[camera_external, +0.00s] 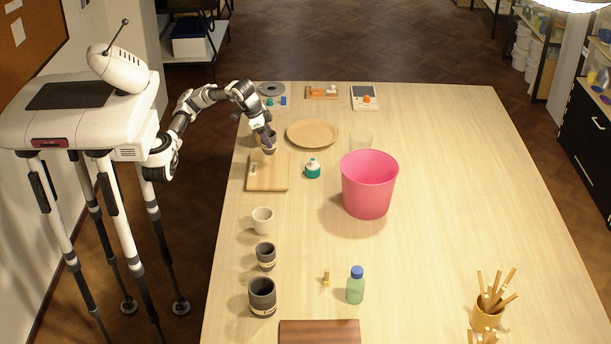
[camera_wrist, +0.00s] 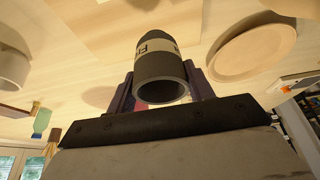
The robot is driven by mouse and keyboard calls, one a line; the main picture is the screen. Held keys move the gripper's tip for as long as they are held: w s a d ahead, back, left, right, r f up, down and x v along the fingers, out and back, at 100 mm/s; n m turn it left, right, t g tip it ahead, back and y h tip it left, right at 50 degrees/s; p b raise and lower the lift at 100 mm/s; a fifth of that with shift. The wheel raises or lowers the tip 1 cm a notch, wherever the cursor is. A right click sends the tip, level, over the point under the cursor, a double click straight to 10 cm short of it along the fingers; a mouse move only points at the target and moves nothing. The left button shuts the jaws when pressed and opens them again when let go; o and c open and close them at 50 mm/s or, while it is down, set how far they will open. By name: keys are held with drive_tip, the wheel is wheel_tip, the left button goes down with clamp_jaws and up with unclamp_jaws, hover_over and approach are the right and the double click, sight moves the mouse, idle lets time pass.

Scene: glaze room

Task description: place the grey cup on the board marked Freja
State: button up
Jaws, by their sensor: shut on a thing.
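My gripper (camera_external: 268,148) is shut on a grey cup (camera_wrist: 162,72), which has a dark body and a pale lettered band; only part of the lettering shows. In the wrist view the cup sits between the two fingers (camera_wrist: 160,95), its open mouth toward the camera. In the external view the gripper and wrist largely hide the cup, just above the far edge of a light wooden board (camera_external: 270,180). The board bears a small pale tag at its left, too small to read. I cannot tell whether the cup touches anything.
A teal-and-white bottle (camera_external: 312,169) stands right of the board, with a round tan plate (camera_external: 313,133) behind. A pink bucket (camera_external: 368,185) is farther right. A white cup (camera_external: 262,222) and two dark cups (camera_external: 265,257) (camera_external: 262,298) stand nearer the front. A dark board (camera_external: 320,332) lies at the front.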

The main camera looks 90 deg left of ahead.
drive_tip(key=shift+f, duration=2.5)
drive_tip(key=shift+f, duration=0.1)
drive_tip(key=shift+f, duration=0.1)
drive_tip(key=o, duration=1)
drive_tip(key=shift+o, duration=0.2)
drive_tip(key=shift+r, duration=0.4)
drive_tip(key=v, duration=1.1)
drive_tip(key=shift+s+r, duration=0.25)
